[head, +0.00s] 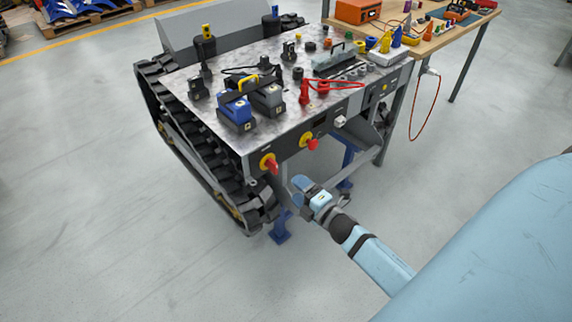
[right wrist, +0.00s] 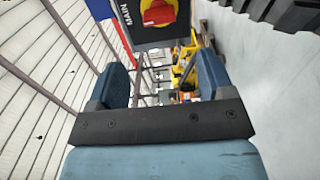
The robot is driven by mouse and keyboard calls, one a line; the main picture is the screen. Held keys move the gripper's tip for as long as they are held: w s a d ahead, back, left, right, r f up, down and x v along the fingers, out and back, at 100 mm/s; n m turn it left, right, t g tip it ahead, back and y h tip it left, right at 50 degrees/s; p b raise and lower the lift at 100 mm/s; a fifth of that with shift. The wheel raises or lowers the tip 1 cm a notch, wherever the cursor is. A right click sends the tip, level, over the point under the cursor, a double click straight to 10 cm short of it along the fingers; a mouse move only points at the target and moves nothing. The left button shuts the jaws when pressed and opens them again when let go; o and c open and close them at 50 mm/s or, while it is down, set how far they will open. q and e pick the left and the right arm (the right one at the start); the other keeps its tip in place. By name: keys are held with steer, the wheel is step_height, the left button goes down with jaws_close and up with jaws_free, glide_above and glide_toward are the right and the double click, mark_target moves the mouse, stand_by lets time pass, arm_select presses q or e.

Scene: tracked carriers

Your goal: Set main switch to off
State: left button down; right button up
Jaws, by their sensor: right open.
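Two red rotary switches on yellow plates sit on the carrier's dark front panel in the head view: a left one (head: 268,163) near the track and a right one (head: 311,142). In the right wrist view a red switch on a yellow plate (right wrist: 159,11) shows at the top, cut by the frame edge, beside a label reading MAIN (right wrist: 125,10). It is probably the left one. My right gripper (head: 298,191) is open and empty below and in front of the panel, apart from the switches. Its two blue fingers (right wrist: 158,82) also show in the right wrist view. My left gripper is out of view.
The tracked carrier (head: 222,137) has a metal top with batteries (head: 237,113), cables and connectors. Its black track (head: 190,150) runs along the left. Blue stand legs (head: 281,228) are below. A wooden bench (head: 440,38) stands at the right back. Floor in front is clear.

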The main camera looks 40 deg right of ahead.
steer(key=s, duration=0.2)
steer(key=shift+s+d, duration=0.1)
steer(key=shift+s, duration=0.25)
stand_by(0.4)
